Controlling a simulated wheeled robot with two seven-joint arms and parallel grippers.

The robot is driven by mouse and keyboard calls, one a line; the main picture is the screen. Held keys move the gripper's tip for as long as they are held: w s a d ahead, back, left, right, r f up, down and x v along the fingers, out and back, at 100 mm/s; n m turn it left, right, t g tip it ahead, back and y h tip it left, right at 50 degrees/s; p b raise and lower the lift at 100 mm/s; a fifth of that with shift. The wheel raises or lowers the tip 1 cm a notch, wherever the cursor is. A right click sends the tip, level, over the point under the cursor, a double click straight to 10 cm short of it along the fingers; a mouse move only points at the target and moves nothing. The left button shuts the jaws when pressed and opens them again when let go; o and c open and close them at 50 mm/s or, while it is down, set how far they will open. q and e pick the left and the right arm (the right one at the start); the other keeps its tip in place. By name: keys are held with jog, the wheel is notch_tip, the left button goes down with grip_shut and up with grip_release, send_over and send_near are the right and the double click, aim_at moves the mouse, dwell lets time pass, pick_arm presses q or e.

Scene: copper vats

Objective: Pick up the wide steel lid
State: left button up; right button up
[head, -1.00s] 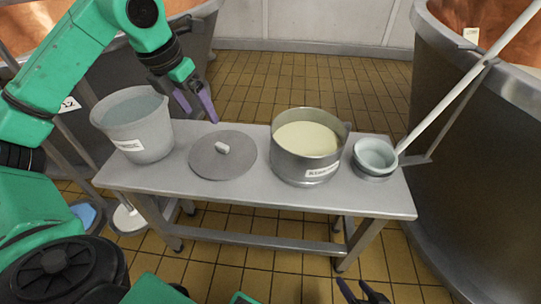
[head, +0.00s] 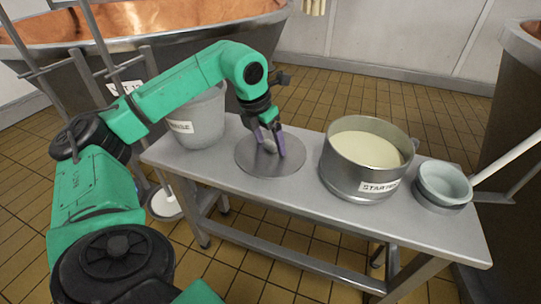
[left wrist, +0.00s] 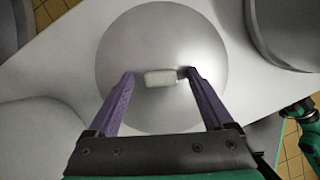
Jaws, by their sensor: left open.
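The wide steel lid (head: 271,165) is a flat grey disc lying on the steel table, with a small pale handle at its middle. In the left wrist view the lid (left wrist: 160,40) fills the middle and its pale handle (left wrist: 161,78) sits between my finger tips. My left gripper (head: 268,146) is over the lid, pointing down, with its purple fingers apart. In the left wrist view the fingers of my left gripper (left wrist: 160,80) stand on either side of the handle, open and not gripping it. My right gripper is not in view in the head view.
The steel table (head: 235,186) also holds a grey bucket (head: 203,122) left of the lid, a steel pot (head: 349,172) of pale contents right of it, and a small bowl (head: 444,183) at the right end. A large copper vat (head: 180,45) stands behind.

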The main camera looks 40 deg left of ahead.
pick_arm(q)
jog(key=shift+r, duration=0.15)
grip_shut()
